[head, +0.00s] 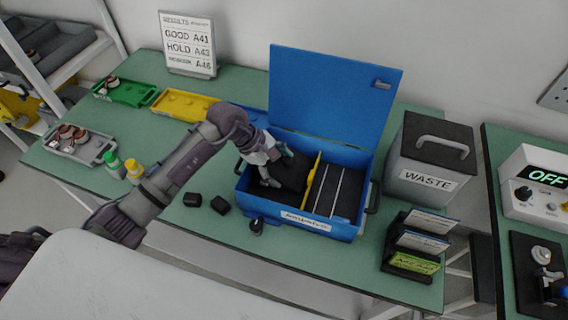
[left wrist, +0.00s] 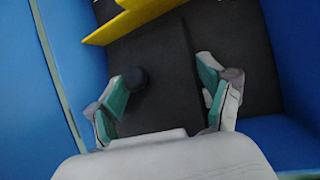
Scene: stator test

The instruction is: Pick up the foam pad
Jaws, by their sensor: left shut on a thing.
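The dark foam pad (head: 293,171) is in the left part of the open blue box (head: 330,228), left of a yellow divider (head: 315,176). My left gripper (head: 275,167) reaches into the box from the left and is shut on the pad. In the left wrist view the two fingers (left wrist: 163,88) stand apart with the dark pad (left wrist: 160,60) between them. A small round black knob (left wrist: 135,78) shows by the left finger. How far the pad is off the box floor cannot be told. My right gripper is not in view.
The raised lid (head: 335,95) stands behind the box. A waste bin (head: 430,165) and a card rack (head: 415,245) stand to the right. Yellow (head: 185,105) and green (head: 124,91) trays sit further left.

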